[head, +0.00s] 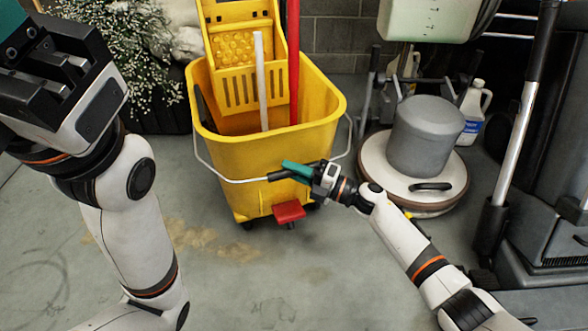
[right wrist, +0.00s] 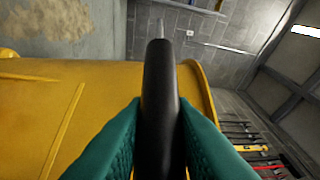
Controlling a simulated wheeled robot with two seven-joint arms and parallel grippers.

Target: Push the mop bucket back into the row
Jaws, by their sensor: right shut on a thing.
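The yellow mop bucket (head: 265,157) stands upright on the floor, left of the picture's middle in the head view. It has a yellow wringer, a red pole, a white handle, a red pedal (head: 289,212) and a wire bail. My right gripper (head: 298,170) is at the bucket's front, shut on the black bail grip (head: 278,175). In the right wrist view its teal fingers press both sides of the black grip (right wrist: 160,105), with the yellow bucket wall (right wrist: 85,95) behind. My left gripper (head: 25,45) is raised at the upper left, apart from the bucket; its fingertips are largely cut off.
A round grey and white floor machine (head: 425,140) stands close to the bucket's right. A white jug (head: 473,112) stands behind it. A dark grey machine (head: 545,150) fills the right edge. A flowering plant (head: 125,45) is at the back left. The front floor is clear, with a brownish stain.

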